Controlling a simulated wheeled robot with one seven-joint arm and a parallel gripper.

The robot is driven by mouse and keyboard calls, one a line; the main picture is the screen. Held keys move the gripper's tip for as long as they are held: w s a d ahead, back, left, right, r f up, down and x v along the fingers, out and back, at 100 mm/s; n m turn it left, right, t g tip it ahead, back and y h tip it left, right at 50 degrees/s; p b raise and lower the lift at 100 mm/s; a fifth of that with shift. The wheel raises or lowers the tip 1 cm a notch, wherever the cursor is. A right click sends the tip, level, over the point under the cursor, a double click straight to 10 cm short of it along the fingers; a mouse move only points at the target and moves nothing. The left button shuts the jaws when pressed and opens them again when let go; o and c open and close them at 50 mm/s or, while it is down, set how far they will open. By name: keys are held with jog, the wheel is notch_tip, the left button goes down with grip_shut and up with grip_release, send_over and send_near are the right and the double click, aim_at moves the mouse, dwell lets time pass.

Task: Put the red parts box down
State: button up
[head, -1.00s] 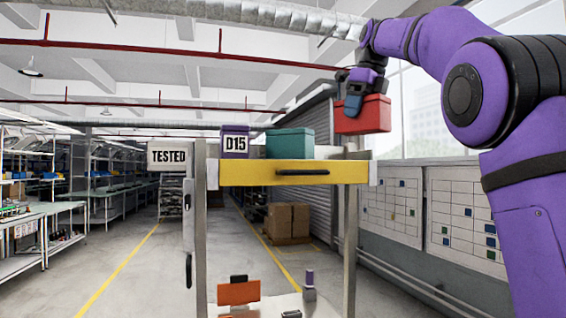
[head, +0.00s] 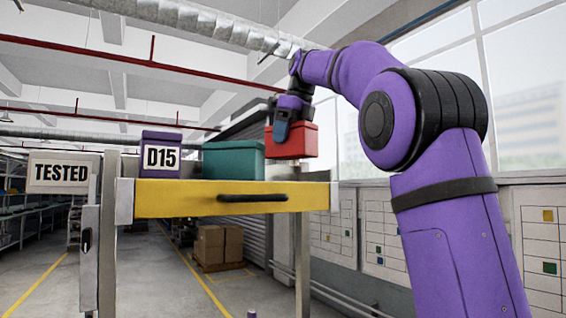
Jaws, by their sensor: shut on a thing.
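The red parts box (head: 293,143) hangs from my gripper (head: 281,130), whose jaws are shut on its near upper edge. The box is roughly level, at the right end of a shelf with a yellow drawer front (head: 185,199). Its underside shows a little above the height of the drawer's top edge; whether it touches the shelf surface I cannot tell, as that surface is hidden. A teal box (head: 233,161) stands on the shelf just left of the red one.
A purple box labelled D15 (head: 161,157) stands at the shelf's left end. A sign reading TESTED (head: 62,173) is left of the frame post. Cardboard boxes (head: 219,246) are on the floor behind. Wall charts (head: 384,228) are on the right.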

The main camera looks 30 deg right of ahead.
aim_at(290, 159)
jog(key=shift+f, duration=2.8)
jog(key=shift+f, duration=0.1)
jog(key=o, duration=1.1)
jog(key=v, duration=1.2)
